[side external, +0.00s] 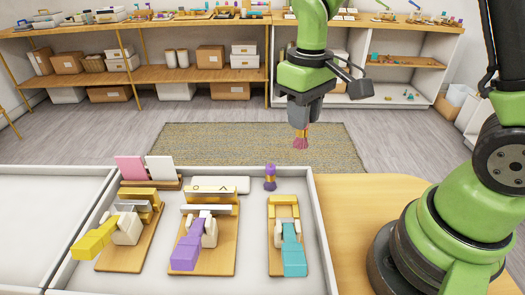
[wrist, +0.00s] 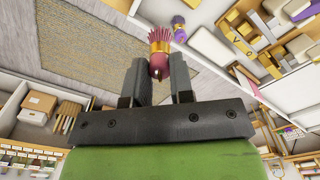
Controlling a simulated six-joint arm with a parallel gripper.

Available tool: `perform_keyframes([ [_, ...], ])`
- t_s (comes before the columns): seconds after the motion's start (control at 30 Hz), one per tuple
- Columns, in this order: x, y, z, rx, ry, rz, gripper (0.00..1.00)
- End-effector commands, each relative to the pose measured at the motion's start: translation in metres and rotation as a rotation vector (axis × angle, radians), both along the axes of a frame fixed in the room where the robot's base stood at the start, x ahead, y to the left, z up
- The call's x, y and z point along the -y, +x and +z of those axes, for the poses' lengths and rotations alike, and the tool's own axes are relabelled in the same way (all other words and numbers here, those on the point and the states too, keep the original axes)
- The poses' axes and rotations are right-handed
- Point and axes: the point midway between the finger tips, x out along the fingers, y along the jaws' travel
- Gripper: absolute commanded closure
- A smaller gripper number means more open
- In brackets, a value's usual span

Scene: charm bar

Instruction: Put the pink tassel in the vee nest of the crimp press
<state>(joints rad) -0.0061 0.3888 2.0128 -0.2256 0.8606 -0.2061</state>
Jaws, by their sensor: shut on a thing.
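The pink tassel (side external: 300,143) hangs from my gripper (side external: 303,122), with its gold cap up and its skirt down. In the wrist view the pink tassel (wrist: 160,42) is pinched between the two fingers of my gripper (wrist: 159,73). It is in the air, behind and above the tray. Three small presses on wooden bases stand in the tray: one with a yellow handle (side external: 95,237), one with a purple handle (side external: 187,245) and one with a teal handle (side external: 293,250). I cannot tell which of them has the vee nest.
A purple tassel (side external: 270,177) stands near the tray's back right. A pink and white card holder (side external: 148,172) and a white block (side external: 221,184) are at the tray's back. The tray's raised wall (side external: 318,215) borders bare wooden table (side external: 365,215) on the right.

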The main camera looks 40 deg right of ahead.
Motion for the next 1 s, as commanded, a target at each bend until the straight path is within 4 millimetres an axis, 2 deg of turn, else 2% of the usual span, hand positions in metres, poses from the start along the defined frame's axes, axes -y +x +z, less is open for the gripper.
perform_keyframes([
  [0.17, -0.025, 0.019, -0.001, 0.000, 0.000, -0.131, 0.95],
  [0.4, -0.092, 0.050, -0.005, 0.001, -0.001, -0.473, 0.95],
  [0.6, -0.136, 0.058, -0.008, -0.001, 0.001, -0.691, 0.95],
  [0.77, -0.149, 0.059, -0.009, -0.001, 0.000, -0.764, 0.95],
  [1.0, -0.150, 0.060, -0.009, -0.001, 0.000, -0.773, 0.95],
])
